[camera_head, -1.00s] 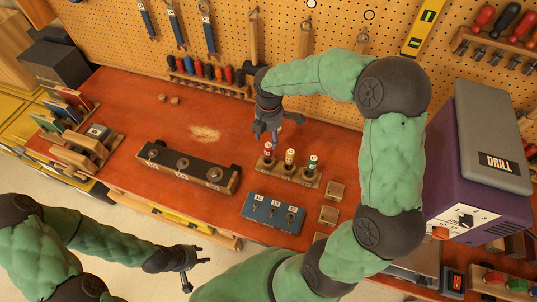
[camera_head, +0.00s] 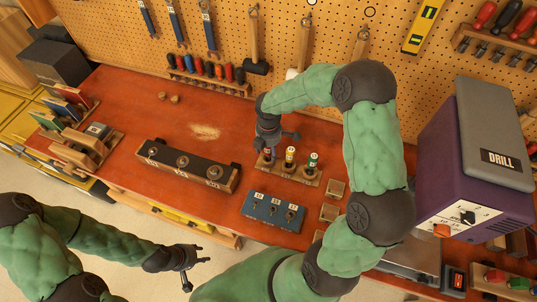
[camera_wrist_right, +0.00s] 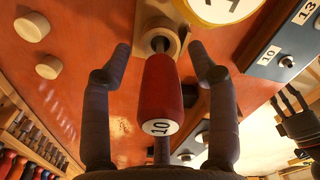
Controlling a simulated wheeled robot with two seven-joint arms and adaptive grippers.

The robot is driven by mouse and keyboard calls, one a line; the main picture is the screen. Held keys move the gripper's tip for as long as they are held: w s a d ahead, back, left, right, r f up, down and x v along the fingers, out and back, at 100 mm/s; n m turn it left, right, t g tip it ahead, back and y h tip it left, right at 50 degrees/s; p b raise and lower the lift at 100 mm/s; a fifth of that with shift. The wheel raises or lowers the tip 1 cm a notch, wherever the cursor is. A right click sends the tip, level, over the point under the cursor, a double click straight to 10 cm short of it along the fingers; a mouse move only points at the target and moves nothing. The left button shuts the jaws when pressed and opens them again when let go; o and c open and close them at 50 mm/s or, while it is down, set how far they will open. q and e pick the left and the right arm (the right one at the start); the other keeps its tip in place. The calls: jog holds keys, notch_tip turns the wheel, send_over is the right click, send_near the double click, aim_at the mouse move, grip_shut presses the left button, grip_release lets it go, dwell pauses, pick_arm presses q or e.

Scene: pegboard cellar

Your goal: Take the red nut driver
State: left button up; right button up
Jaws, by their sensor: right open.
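The red nut driver (camera_wrist_right: 160,92), marked 10 on its end, stands in a wooden rack (camera_head: 295,173) on the red bench. In the right wrist view it lies between the two spread fingers of my right gripper (camera_wrist_right: 162,75), with a gap on each side. In the head view my right gripper (camera_head: 270,152) is over the red driver and mostly hides it. A yellow driver (camera_head: 290,156) and a green driver (camera_head: 312,161) stand beside it in the same rack. My left gripper (camera_head: 187,268) is away from the bench at the lower left; its finger opening is unclear.
A blue block with sockets (camera_head: 273,211) sits in front of the rack. A dark wooden holder (camera_head: 188,165) lies to the left. Small wooden blocks (camera_head: 330,212) and a purple drill case (camera_head: 475,170) stand to the right.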

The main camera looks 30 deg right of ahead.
grip_shut()
jog(key=shift+r, duration=0.8)
jog(key=s+a+r+p, duration=0.1)
jog(key=s+a+r, duration=0.4)
jog(key=s+r, duration=0.6)
jog(key=shift+s+r, duration=0.25)
jog(key=shift+s, duration=0.8)
jog(key=c, duration=1.1)
grip_release()
grip_shut()
